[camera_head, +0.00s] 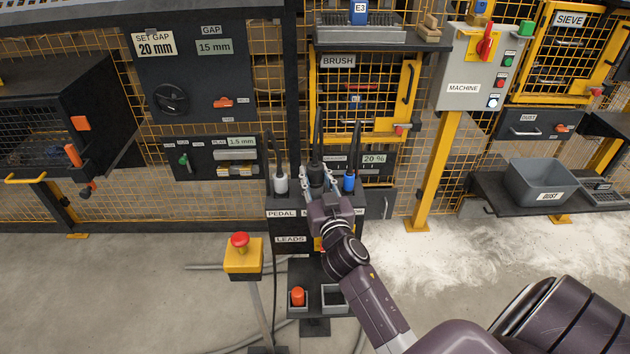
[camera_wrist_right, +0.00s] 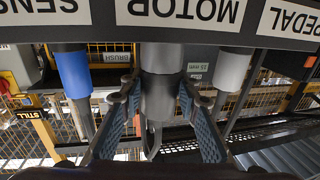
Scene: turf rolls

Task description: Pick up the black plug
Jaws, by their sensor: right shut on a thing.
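The black plug (camera_head: 316,178) stands upright in the middle of the leads stand, between a white plug (camera_head: 280,180) and a blue plug (camera_head: 348,183). My right gripper (camera_head: 318,190) reaches it from the front, its fingers on either side. In the right wrist view the dark plug (camera_wrist_right: 158,98) sits between the two blue-padded fingers of my right gripper (camera_wrist_right: 155,110), under the upside-down MOTOR label. The fingers are shut on it. It still appears to be at its place on the stand. My left gripper is not in view.
The stand's front panel (camera_head: 290,240) reads LEADS. A yellow box with a red button (camera_head: 242,255) stands to the left. Below are small trays, one with an orange piece (camera_head: 298,296). A grey DUST bin (camera_head: 545,183) sits on a shelf at right.

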